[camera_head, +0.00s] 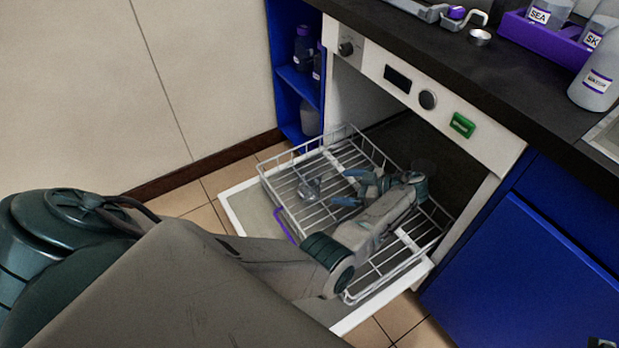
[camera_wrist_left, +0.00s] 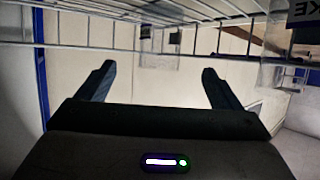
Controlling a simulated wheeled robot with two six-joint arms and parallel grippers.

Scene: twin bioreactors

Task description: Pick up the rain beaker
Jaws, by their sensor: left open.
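I cannot read a rain label on any vessel. The gripper is open over the rack and holds nothing that I can see. In the left wrist view its two fingers (camera_wrist_left: 159,69) are spread apart below the rack wires. A faint clear vessel (camera_wrist_left: 160,50) shows beyond the gap between them. A clear beaker (camera_wrist_left: 281,76) is at the right, beside a dark label ending in "KE".
The dishwasher door (camera_head: 245,205) is folded down with the rack out over it. The dark counter (camera_head: 450,65) above carries a purple crate (camera_head: 540,38) with labelled bottles and a loose bottle (camera_head: 593,88).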

